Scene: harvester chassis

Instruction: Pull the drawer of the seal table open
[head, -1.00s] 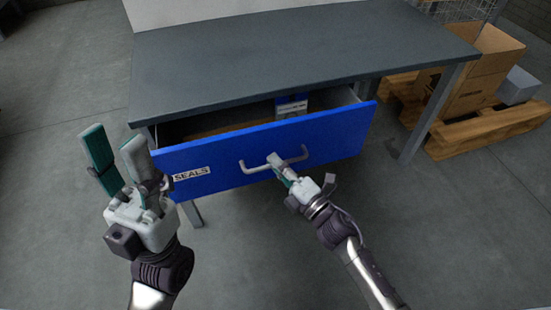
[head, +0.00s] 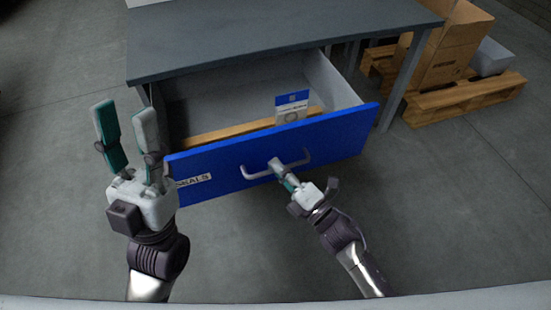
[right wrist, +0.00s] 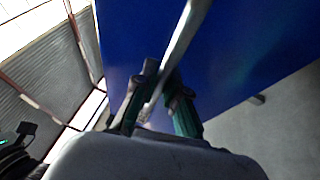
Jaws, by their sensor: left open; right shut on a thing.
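The seal table has a dark grey top (head: 270,40). A grey bar handle (head: 258,175) runs across the drawer front. My right gripper (head: 280,168) is shut on the handle near its middle. In the right wrist view the handle (right wrist: 187,35) passes between the fingers of my right gripper (right wrist: 158,105) in front of the blue panel. My left gripper (head: 124,125) is open and empty, fingers up, left of the drawer front.
Inside the drawer are a wooden strip (head: 220,131) and a blue-and-white packet (head: 292,106). Cardboard boxes (head: 445,50) stand on a wooden pallet (head: 465,99) at the right. The floor in front of the drawer is clear.

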